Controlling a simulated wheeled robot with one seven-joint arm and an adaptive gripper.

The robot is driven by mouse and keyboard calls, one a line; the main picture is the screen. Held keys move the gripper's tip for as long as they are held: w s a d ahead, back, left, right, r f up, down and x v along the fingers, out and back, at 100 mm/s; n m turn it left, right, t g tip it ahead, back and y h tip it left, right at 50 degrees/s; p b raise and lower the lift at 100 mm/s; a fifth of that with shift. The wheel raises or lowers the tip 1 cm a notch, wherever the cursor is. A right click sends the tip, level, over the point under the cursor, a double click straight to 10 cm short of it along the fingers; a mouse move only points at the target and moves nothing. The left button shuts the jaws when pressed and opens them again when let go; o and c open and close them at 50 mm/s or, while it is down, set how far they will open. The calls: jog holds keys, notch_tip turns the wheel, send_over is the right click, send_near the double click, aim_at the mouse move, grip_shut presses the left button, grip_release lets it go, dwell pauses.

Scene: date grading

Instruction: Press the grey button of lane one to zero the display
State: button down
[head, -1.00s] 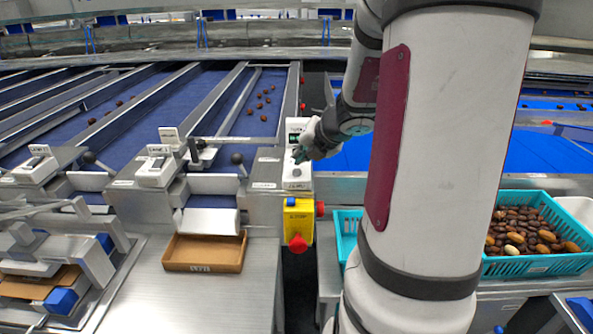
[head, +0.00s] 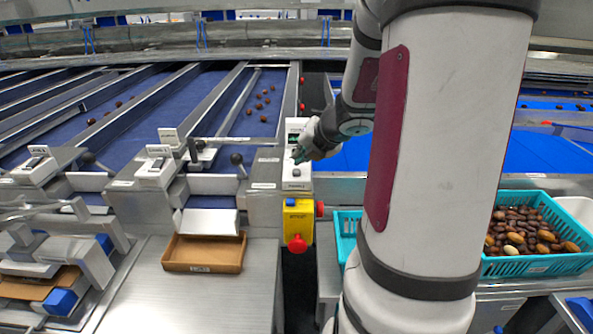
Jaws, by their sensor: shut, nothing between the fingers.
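The lane one control box (head: 298,184) is a pale housing on the metal post right of the blue belt. Its dark display (head: 293,138) shows small green marks, too small to read. A grey button (head: 296,171) shows on the sloping face below the display. My gripper (head: 297,160) is shut and empty, its fingertips just above the button in the picture. I cannot tell whether they touch it. My gripper hides part of the box's face.
A yellow box (head: 298,220) with a red stop knob (head: 297,243) hangs below the control box. An empty cardboard tray (head: 204,266) lies on the metal table. A teal crate (head: 540,264) of dates stands at the right. Black-knobbed levers (head: 237,159) stand left of the box.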

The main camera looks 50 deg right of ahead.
aim_at(299, 169)
jog(key=shift+f, duration=0.1)
jog(key=shift+f+b, duration=0.35)
jog(key=shift+f+b, duration=0.35)
jog(key=shift+f, duration=0.1)
dwell(0.7)
dwell(0.3)
jog(key=shift+r+p, duration=0.9)
jog(key=shift+r, duration=0.1)
jog(key=shift+r+p, duration=2.45)
jog(key=shift+f, duration=0.1)
